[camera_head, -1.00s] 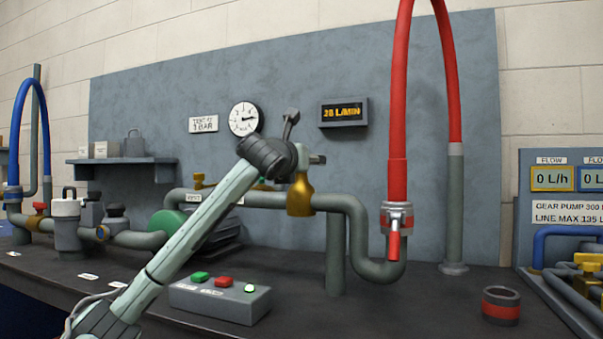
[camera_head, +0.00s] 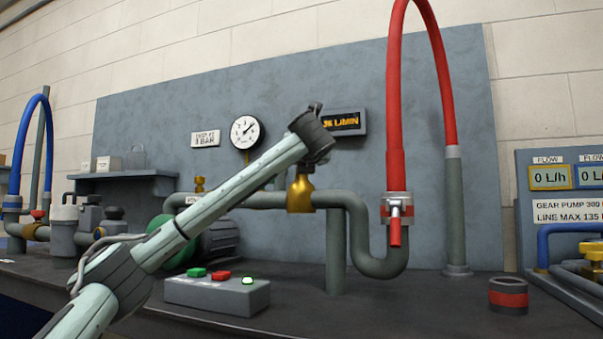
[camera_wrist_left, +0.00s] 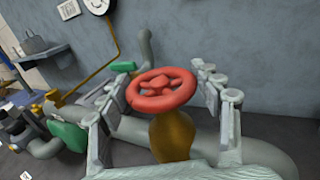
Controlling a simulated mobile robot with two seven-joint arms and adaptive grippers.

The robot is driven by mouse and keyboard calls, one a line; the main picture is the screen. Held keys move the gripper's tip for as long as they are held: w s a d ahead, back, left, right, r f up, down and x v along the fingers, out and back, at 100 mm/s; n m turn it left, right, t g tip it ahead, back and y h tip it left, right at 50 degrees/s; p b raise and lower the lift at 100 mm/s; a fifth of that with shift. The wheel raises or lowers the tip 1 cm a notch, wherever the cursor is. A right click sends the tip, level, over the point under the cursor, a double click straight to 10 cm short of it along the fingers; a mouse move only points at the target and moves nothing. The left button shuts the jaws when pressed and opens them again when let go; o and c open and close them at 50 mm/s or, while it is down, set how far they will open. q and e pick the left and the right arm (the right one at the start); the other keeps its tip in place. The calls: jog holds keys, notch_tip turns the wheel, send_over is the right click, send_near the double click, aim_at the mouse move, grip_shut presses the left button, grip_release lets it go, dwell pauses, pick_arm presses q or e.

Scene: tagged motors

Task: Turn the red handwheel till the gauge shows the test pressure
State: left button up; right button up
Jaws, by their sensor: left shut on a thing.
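The red handwheel (camera_wrist_left: 150,101) sits on top of a brass valve (camera_wrist_left: 172,135) in the left wrist view. My left gripper (camera_wrist_left: 165,84) has a finger on each side of the wheel and is shut on it. In the head view my left wrist covers the wheel, and the brass valve body (camera_head: 300,194) shows below. The round gauge (camera_head: 245,131) hangs on the grey panel, its needle pointing up and right. A sign (camera_head: 205,139) beside it gives a test value in bar; its digit is too small to read surely. My right gripper is not in view.
An L/MIN display (camera_head: 346,122) is partly hidden by my wrist. A grey button box (camera_head: 217,295) stands below my arm. A red hose (camera_head: 395,110) rises at right. A loose grey-and-red ring (camera_head: 508,296) lies on the bench, with bare bench left of it.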

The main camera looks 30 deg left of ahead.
pick_arm(q)
jog(key=shift+f+n+g+y+b, duration=0.15)
jog(key=shift+n+g+y+b, duration=1)
jog(key=shift+g+y, duration=0.2)
jog(key=shift+n+g+y, duration=0.65)
jog(key=shift+n+g, duration=0.1)
jog(key=shift+g, duration=0.4)
jog(key=o, duration=1.2)
jog(key=shift+c, duration=0.2)
jog(key=shift+d, duration=0.1)
jog(key=v, duration=1.2)
